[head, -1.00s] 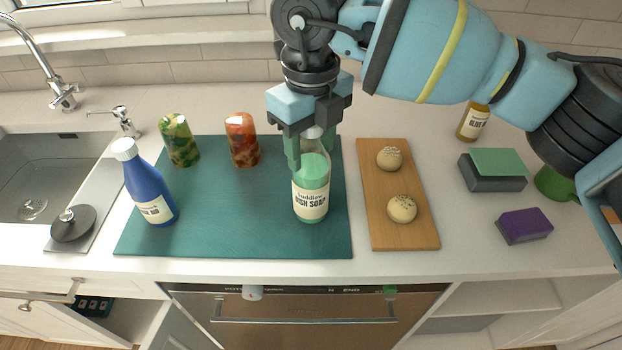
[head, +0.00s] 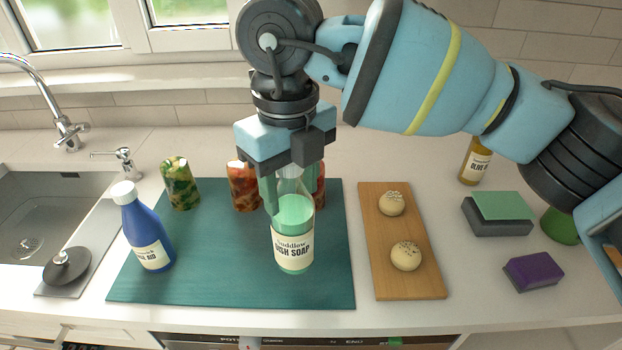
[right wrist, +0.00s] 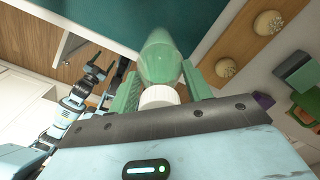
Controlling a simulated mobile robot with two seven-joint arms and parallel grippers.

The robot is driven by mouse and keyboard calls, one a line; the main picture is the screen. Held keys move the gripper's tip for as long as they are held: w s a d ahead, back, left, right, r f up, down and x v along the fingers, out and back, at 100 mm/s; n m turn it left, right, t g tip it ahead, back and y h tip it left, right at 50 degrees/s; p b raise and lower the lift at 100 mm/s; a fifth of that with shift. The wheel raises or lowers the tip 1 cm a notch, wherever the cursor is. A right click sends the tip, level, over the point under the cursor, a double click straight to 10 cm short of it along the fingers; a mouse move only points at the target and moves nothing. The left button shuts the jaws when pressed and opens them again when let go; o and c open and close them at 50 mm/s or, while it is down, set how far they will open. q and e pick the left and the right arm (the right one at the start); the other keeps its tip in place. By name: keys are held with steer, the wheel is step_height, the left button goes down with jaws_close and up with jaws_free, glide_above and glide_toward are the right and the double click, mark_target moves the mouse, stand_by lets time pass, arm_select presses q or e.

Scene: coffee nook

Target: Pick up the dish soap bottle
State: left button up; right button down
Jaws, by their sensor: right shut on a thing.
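The dish soap bottle (head: 293,240) is clear with green soap and a cream label. It is upright over the right part of the teal mat (head: 200,280) and seems raised a little above it. My right gripper (head: 290,192) is shut on its upper part from above. In the right wrist view the bottle (right wrist: 160,60) and its white cap (right wrist: 159,96) sit between the green fingers. My left gripper (right wrist: 92,78) shows small at the left of that view, away from the bottle; its jaw state is unclear.
Another red item (head: 319,188) is partly hidden behind the soap. A wooden board (head: 410,285) with two buns, sponges (head: 533,272) and an oil bottle (head: 474,165) are right.

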steer(key=s+a+r, duration=0.1)
steer(key=s+a, duration=0.7)
steer(key=s, duration=0.1)
steer(key=shift+b, duration=0.35)
steer(key=shift+w+r, duration=0.1)
